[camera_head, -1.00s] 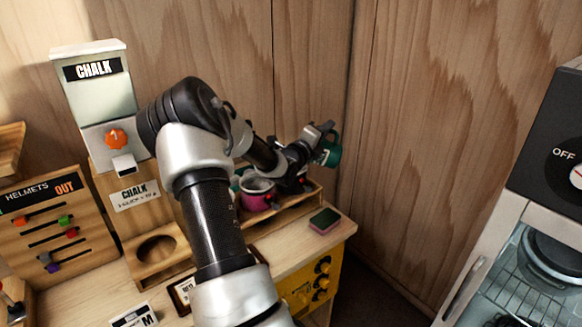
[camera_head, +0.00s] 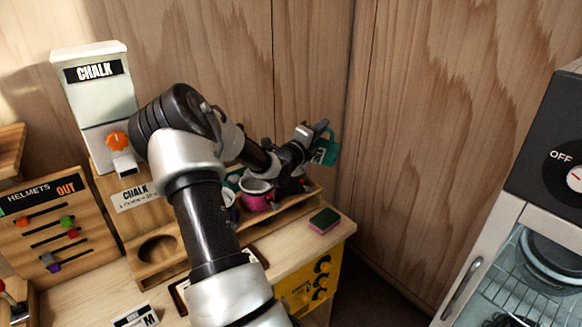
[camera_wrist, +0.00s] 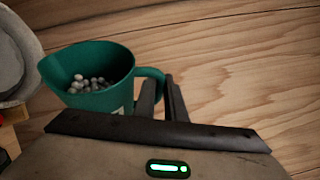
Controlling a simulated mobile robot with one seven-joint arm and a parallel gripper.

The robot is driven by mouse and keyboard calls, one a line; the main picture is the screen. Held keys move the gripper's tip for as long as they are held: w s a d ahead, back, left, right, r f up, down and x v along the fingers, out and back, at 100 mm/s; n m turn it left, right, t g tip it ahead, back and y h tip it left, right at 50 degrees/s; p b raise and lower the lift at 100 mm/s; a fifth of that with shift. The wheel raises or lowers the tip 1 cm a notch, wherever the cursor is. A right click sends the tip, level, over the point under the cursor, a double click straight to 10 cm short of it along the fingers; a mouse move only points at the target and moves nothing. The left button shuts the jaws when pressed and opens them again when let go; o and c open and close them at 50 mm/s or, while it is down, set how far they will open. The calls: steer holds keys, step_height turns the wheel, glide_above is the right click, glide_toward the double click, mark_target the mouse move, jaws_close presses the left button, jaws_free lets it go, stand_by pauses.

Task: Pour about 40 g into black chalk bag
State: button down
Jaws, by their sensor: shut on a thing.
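A green cup (camera_head: 326,149) with a handle is at my gripper (camera_head: 314,137), above the right end of the wooden rack. In the wrist view my gripper (camera_wrist: 164,90) is shut on the handle of the green cup (camera_wrist: 118,100). The cup holds several small grey-white lumps and looks slightly tilted. A dark bag (camera_head: 291,187), probably the black chalk bag, sits in the rack just below my gripper, partly hidden by it. Its opening cannot be seen clearly in the head view.
A pink bag (camera_head: 257,194) with a pale rim stands left of the dark one; others are partly hidden by my arm. A chalk dispenser (camera_head: 98,95) with an orange knob stands left. A sponge (camera_head: 324,221) lies near the table's right edge. A wooden wall is close behind the cup.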

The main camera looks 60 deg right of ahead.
steer(key=shift+w+a+r+n+p, duration=0.15)
steer(key=shift+w+p, duration=0.05)
steer(key=shift+w, duration=0.15)
steer(key=shift+w+a+r+n+p, duration=0.1)
steer(key=shift+w+a+n+p, duration=0.05)
steer(key=shift+w, duration=0.2)
steer(key=shift+w+a+r+n+t+h+p, duration=0.25)
steer(key=shift+w+n+p, duration=0.1)
steer(key=shift+w+n, duration=0.15)
steer(key=shift+w+a+r+n+t+h+p, duration=0.2)
steer(key=shift+w+n+h+p, duration=0.1)
steer(key=shift+w+n, duration=0.15)
stand_by(1.2)
steer(key=shift+w+a+r+n+t+h+p, duration=0.2)
steer(key=shift+w+a+n, duration=0.15)
steer(key=shift+w+n, duration=0.35)
steer(key=shift+w+a+r+n+t+h+p, duration=0.1)
steer(key=shift+w+a+n+t+h+p, duration=0.2)
steer(key=shift+w+n, duration=0.4)
stand_by(2.3)
